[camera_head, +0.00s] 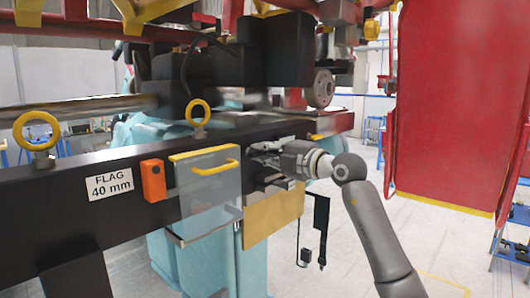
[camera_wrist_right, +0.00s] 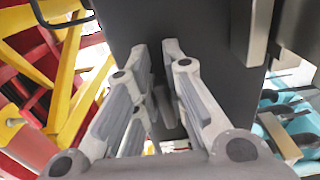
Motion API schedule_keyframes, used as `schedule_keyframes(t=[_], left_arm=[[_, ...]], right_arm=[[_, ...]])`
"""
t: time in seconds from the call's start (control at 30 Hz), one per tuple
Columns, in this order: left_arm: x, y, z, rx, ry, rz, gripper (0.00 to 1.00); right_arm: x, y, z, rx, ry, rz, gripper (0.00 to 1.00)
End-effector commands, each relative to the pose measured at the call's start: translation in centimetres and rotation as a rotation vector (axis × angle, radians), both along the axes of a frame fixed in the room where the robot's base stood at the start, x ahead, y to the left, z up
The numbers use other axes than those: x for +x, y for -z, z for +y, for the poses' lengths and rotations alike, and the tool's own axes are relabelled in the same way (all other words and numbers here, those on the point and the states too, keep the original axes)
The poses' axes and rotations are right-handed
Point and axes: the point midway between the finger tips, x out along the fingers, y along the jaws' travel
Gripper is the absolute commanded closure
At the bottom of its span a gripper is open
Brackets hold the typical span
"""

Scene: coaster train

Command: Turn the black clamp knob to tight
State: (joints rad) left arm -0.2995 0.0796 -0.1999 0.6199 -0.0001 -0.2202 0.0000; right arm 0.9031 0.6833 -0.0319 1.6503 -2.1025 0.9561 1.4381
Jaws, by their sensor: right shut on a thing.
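My right gripper (camera_head: 262,152) reaches in from the right to the front face of the long black beam (camera_head: 70,190), just right of the clear panel. In the right wrist view its two fingers (camera_wrist_right: 160,62) lie close together, shut on a dark piece (camera_wrist_right: 166,108), which I take for the black clamp knob. The fingers and the dark beam behind hide most of the knob, and no mark of its turn can be read. My left gripper is in neither view.
A clear panel with a yellow handle (camera_head: 214,168), an orange block (camera_head: 153,181) and a "FLAG 40 mm" label (camera_head: 109,184) are on the beam. A tan plate (camera_head: 273,213) hangs below my gripper. A large red panel (camera_head: 450,100) stands at right.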

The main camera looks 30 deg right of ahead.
Motion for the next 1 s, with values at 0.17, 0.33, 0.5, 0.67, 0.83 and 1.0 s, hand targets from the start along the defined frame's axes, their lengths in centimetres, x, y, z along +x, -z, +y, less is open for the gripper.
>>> schedule_keyframes(t=[0.17,0.33,0.5,0.67,0.83,1.0], left_arm=[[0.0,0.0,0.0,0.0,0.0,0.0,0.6],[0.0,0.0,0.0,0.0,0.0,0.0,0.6],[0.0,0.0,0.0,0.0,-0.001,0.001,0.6],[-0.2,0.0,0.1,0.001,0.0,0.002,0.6],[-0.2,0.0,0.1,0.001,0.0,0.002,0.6],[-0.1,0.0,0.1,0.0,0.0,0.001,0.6]], right_arm=[[0.0,0.1,0.1,-0.002,-0.001,0.002,1.0],[0.0,0.1,0.1,-0.002,-0.001,0.002,0.7],[0.0,0.1,0.0,-0.001,-0.001,0.001,0.68],[0.0,0.0,0.0,-0.002,0.0,0.0,0.68],[-1.2,0.1,-0.5,-0.001,0.001,0.0,0.68],[-4.2,0.2,-1.6,-0.004,0.003,0.002,0.68]])
